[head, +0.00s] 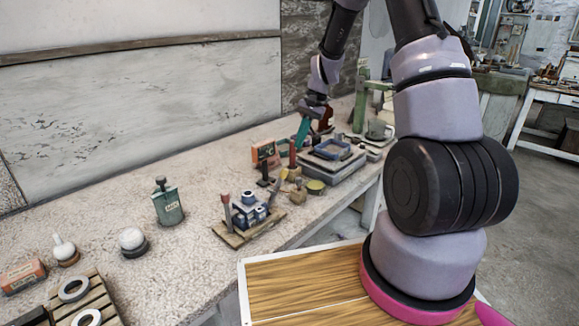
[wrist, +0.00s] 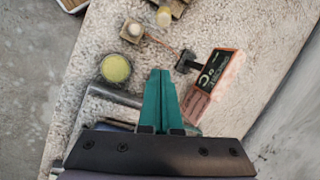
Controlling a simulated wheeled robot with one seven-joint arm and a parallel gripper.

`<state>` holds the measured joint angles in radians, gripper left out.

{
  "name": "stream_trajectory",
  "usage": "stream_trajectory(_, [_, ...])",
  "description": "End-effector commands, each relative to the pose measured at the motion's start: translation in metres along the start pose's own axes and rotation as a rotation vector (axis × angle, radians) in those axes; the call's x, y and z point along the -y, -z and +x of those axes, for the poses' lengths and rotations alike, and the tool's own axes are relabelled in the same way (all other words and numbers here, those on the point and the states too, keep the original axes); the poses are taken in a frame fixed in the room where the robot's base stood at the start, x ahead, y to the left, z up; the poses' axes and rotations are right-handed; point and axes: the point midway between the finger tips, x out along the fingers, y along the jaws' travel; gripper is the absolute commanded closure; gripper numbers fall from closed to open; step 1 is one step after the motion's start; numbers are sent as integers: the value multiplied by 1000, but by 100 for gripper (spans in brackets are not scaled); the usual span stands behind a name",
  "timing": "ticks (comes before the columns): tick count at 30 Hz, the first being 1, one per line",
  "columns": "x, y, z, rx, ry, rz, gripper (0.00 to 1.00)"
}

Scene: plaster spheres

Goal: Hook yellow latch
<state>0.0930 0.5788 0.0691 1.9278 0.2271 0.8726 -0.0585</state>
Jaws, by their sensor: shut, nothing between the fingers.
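My gripper (head: 303,130) has teal fingers and hangs over the far part of the workbench, near an orange box. In the wrist view the two fingers (wrist: 160,75) lie together with nothing between them. No yellow latch can be made out in either view. The yellowish things I see are a round tin with a yellow-green top (head: 316,187), which shows left of the fingers in the wrist view (wrist: 116,68), and a small pale yellow piece (wrist: 163,17) near the top of that view.
The orange box (head: 265,152) shows right of the fingers in the wrist view (wrist: 215,72). Grey trays (head: 335,158) are stacked on the workbench (head: 115,195). A green jar (head: 168,205) and a small rack (head: 250,215) stand nearer. A wall (head: 140,95) runs behind.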

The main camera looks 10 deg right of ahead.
Motion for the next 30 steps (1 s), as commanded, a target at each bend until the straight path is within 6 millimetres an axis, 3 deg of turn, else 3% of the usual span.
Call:
stream_trajectory(8, [0, -1, 8, 3, -1, 0, 100])
stream_trajectory(23, [-1, -1, 105, 4, -2, 1, 100])
stream_trajectory(30, [0, -32, 89, 0, 0, -1, 100])
